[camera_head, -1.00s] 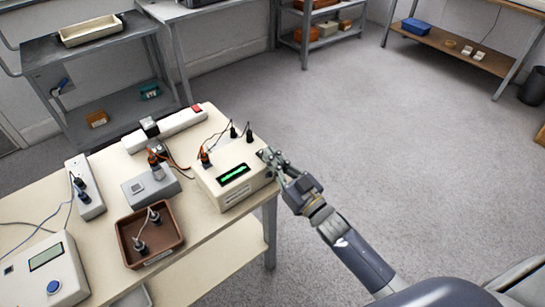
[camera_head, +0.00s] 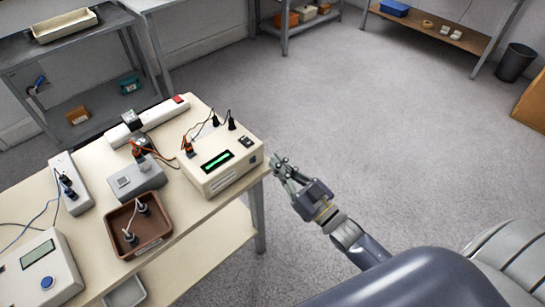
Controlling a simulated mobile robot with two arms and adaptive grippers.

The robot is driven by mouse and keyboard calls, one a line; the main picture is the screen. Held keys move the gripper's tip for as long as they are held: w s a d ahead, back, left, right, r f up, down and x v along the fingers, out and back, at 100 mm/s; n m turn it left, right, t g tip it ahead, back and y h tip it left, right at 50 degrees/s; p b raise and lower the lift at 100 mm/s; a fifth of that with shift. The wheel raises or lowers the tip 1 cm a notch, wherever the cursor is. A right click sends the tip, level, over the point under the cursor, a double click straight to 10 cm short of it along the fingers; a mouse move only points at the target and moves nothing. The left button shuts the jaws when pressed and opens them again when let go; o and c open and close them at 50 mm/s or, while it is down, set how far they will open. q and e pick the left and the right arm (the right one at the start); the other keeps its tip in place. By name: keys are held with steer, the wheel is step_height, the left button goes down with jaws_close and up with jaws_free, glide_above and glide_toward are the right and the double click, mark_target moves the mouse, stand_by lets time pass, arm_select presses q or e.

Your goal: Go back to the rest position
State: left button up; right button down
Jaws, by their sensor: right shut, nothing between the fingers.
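My right gripper (camera_head: 280,163) is shut and empty. It hangs in the air just off the right edge of the table (camera_head: 200,225), beside the cream meter box (camera_head: 220,162) with its lit green display. A small gap shows between the fingertips and the box. My left gripper is not in view.
The table also holds a brown tray (camera_head: 112,250) with two sensors inside, a grey box (camera_head: 136,180), a power strip (camera_head: 158,120), a white socket strip (camera_head: 68,180) and a white device with a dial (camera_head: 40,270). Shelves and a bin (camera_head: 516,62) stand farther back. The floor (camera_head: 370,110) is clear.

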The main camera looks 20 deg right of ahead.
stand_by(0.5)
steer(key=s+d+f+m+g+h, duration=0.1)
steer(key=s+d+f+g+h, duration=0.2)
steer(key=f, duration=0.9)
steer(key=s+f+g+h, duration=0.1)
steer(key=s+f+g, duration=0.3)
steer(key=f, duration=0.7)
steer(key=s+d+f+m+g+h, duration=0.15)
steer(key=s+f, duration=0.35)
steer(key=f, duration=0.7)
steer(key=s+a+f+g, duration=0.1)
steer(key=s+f+g, duration=0.4)
steer(key=s, duration=0.9)
steer(key=s+a+f+g+h+p, duration=0.1)
steer(key=s+f+g, duration=0.3)
steer(key=s+f, duration=0.7)
steer(key=s+n, duration=0.1)
steer(key=s, duration=0.3)
steer(key=shift+g, duration=0.35)
steer(key=shift+h, duration=0.25)
